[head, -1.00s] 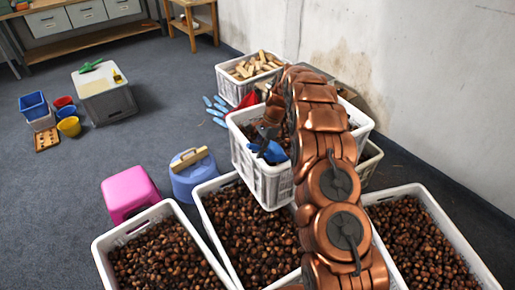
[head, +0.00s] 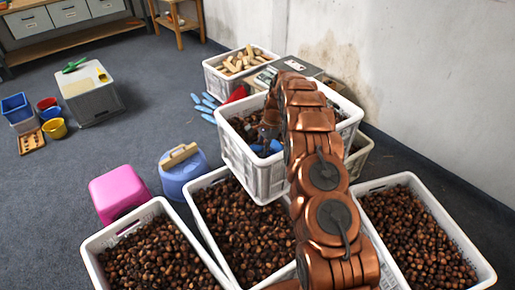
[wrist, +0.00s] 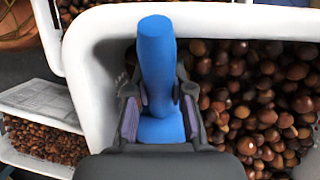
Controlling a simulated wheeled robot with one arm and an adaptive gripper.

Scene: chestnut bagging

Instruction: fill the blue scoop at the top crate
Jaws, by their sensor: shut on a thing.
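The blue scoop (head: 266,147) is inside the top crate (head: 246,170), a white crate that stands above the other crates and holds chestnuts. My gripper (head: 270,128) is shut on the scoop and reaches down into the crate. In the wrist view the scoop (wrist: 157,60) stands between the two fingers of my gripper (wrist: 160,108). It is close to the crate's white wall (wrist: 95,60), with chestnuts (wrist: 255,100) to its right. The crate wall hides most of the scoop in the head view, and I cannot tell whether it holds chestnuts.
Open crates of chestnuts stand below at the front (head: 155,258), middle (head: 245,235) and right (head: 420,235). A pink stool (head: 118,193) and a blue container (head: 183,172) stand to the left. A crate of wooden pieces (head: 240,65) is behind.

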